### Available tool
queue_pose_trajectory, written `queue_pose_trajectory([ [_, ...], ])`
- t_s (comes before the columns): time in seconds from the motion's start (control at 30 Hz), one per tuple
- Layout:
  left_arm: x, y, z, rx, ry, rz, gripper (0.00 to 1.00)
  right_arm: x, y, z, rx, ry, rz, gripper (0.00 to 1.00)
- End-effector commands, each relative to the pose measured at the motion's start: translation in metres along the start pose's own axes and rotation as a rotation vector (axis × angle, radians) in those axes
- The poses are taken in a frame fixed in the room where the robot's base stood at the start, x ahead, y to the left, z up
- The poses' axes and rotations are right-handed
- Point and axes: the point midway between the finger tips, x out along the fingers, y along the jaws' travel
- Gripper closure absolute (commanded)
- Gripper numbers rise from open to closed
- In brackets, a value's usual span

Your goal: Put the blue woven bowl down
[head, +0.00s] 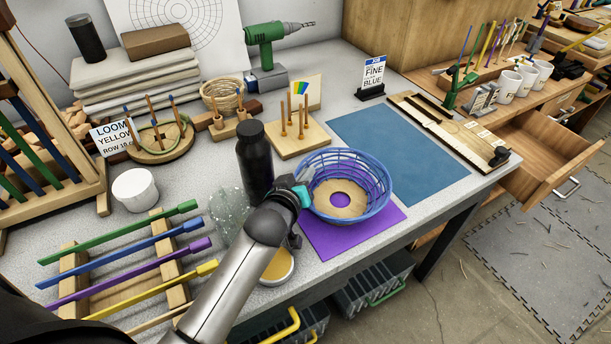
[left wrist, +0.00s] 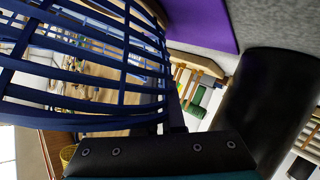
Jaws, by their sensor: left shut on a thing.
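The blue woven bowl (head: 379,188) is upright, with open ribs and a tan ring-shaped base whose centre hole shows purple. It is over the purple mat (head: 315,238) at the bench's front edge; I cannot tell whether its base touches the mat. My left gripper (head: 302,184) is shut on the bowl's left side at the rim. In the left wrist view the bowl's blue ribs (left wrist: 85,62) fill the upper left, and the purple mat (left wrist: 205,22) shows at the top. My right gripper is not in view.
A black bottle (head: 254,165) stands just left of the bowl. A blue mat (head: 398,150) lies clear behind and right of it. A wooden peg block (head: 291,137) stands behind. A rack of coloured sticks (head: 130,270) is at the left. An open drawer (head: 545,160) juts out at right.

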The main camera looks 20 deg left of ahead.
Motion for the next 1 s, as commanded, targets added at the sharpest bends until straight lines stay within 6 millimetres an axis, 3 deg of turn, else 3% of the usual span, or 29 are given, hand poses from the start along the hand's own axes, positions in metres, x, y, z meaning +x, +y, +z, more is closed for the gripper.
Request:
queue_pose_trajectory([
  [0.23, 0.001, -0.001, 0.002, -0.001, 0.001, 0.000, 1.00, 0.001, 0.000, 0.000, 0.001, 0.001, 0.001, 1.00],
  [0.3, 0.001, -0.001, 0.002, 0.000, 0.000, 0.000, 0.88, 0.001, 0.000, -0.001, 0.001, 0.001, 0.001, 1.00],
  [0.5, 0.001, -0.001, 0.002, 0.001, 0.000, 0.000, 0.65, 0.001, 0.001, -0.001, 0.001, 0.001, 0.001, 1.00],
  [0.83, -0.001, 0.001, -0.002, 0.001, 0.001, 0.000, 0.65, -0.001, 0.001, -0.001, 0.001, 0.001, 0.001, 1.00],
  [1.0, -0.018, 0.001, -0.001, 0.000, -0.001, -0.001, 0.65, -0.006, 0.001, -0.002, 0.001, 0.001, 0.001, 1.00],
])
